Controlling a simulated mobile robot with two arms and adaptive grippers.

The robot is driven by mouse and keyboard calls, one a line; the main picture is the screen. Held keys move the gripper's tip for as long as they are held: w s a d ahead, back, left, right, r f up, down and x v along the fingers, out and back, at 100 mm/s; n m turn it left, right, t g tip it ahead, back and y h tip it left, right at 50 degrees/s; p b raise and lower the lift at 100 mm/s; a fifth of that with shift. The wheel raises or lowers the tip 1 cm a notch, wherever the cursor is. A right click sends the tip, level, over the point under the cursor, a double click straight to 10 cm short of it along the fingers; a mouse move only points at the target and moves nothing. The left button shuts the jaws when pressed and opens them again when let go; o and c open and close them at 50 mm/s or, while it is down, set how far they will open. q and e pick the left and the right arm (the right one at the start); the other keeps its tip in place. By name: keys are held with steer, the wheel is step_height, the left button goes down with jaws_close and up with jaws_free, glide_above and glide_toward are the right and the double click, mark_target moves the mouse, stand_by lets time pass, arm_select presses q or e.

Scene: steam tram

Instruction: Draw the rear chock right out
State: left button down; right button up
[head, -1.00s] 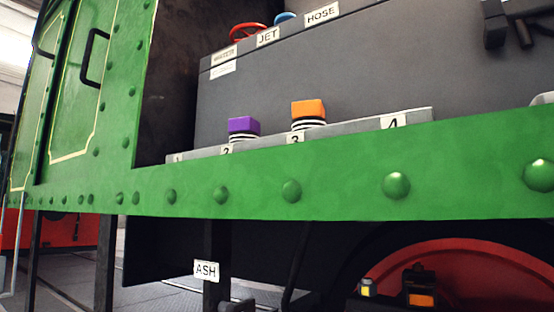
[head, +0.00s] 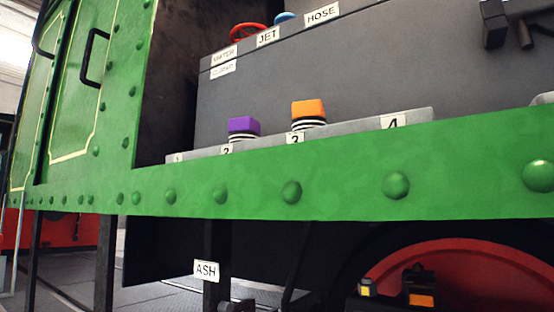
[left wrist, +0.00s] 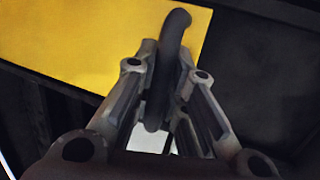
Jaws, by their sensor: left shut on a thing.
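In the left wrist view my left gripper (left wrist: 167,72) is shut on a dark rounded handle (left wrist: 177,24), which runs between its two fingers. The handle lies in front of a flat yellow surface (left wrist: 75,45), which looks like part of the chock. I cannot tell whether the chock still touches a wheel or rail. In the head view the red wheel (head: 475,257) is partly in view at the lower right, with its bottom cut off. Small dark pieces with a yellow patch (head: 366,289) and an orange patch (head: 421,300) sit in front of it. My right gripper is not in view.
A green riveted side beam (head: 340,180) crosses the head view above the wheel. Above it, a grey numbered rack (head: 360,128) holds a purple block (head: 244,125) and an orange block (head: 308,108). An ASH label (head: 206,271) hangs below the beam on a dark post.

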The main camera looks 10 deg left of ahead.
arm_select(q)
steer(key=shift+s+a+r+p, duration=0.1)
steer(key=shift+s+a+p, duration=0.3)
steer(key=shift+s+p, duration=0.4)
steer(key=shift+s+a+p, duration=0.45)
steer(key=shift+s+p, duration=0.4)
steer(key=shift+s, duration=0.25)
steer(key=shift+s+a+p, duration=0.45)
steer(key=shift+s+p, duration=0.45)
steer(key=shift+s, duration=0.15)
steer(key=shift+s+a+p, duration=0.45)
steer(key=shift+s+p, duration=0.4)
steer(key=shift+s, duration=0.25)
steer(key=shift+s+a+p, duration=0.35)
steer(key=shift+s+p, duration=0.15)
steer(key=shift+s, duration=0.3)
steer(key=shift+s+a+p, duration=0.3)
steer(key=shift+s+p, duration=0.25)
steer(key=shift+s, duration=0.25)
steer(key=shift+s+a+p, duration=0.35)
steer(key=shift+s+p, duration=0.15)
steer(key=shift+s, duration=0.3)
steer(key=shift+s+a+f, duration=0.1)
steer(key=shift+s+f, duration=0.15)
steer(key=shift+s, duration=0.2)
steer(key=c, duration=1)
jaws_free()
steer(key=shift+s, duration=0.1)
steer(key=shift+c, duration=0.2)
